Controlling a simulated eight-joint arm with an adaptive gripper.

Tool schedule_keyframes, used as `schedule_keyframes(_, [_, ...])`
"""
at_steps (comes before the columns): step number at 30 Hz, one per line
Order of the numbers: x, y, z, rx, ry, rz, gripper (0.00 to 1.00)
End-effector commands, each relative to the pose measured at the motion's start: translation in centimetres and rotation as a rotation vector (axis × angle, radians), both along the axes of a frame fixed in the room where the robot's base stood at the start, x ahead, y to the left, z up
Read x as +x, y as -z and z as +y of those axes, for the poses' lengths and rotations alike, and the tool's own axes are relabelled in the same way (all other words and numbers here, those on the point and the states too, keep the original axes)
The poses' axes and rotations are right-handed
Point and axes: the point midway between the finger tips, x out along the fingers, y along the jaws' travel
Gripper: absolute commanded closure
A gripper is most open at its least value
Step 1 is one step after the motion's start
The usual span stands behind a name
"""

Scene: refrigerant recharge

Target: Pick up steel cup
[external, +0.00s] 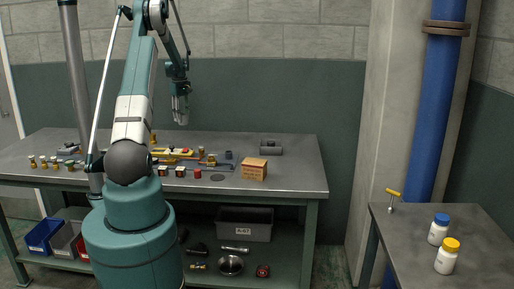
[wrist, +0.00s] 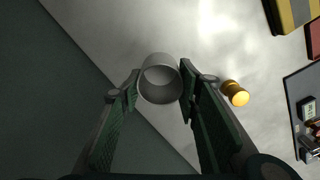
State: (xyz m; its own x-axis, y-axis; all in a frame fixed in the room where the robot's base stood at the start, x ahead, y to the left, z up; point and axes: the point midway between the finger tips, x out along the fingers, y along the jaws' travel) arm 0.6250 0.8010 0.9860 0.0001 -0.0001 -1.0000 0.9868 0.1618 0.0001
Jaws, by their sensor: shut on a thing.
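The steel cup (wrist: 160,82) is a plain grey open cylinder in the wrist view, between the two fingers of my gripper (wrist: 160,88). A finger touches it on each side, and I look into its open end. In the external view my gripper (external: 180,117) hangs above the back part of the workbench, pointing down. A small grey shape at its fingertips there is too small to make out clearly. The cup is held above the bench top.
The workbench (external: 300,182) holds several brass fittings, tools, a cardboard box (external: 253,169) and a dark grey block (external: 271,147). A brass piece (wrist: 235,93) lies right of my fingers in the wrist view. A side table (external: 470,262) carries two white bottles. The bench's right end is clear.

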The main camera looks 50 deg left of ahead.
Motion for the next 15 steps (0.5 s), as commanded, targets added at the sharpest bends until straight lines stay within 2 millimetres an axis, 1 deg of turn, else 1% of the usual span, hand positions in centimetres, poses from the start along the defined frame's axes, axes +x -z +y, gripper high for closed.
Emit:
schedule_keyframes(3, [-0.01,-0.86,-0.01,0.000,0.000,0.000,0.79])
schedule_keyframes(6, [0.00,-1.17,0.00,0.000,0.000,0.000,0.79])
schedule_keyframes(15, [0.00,-1.22,0.00,0.000,0.000,0.000,0.79])
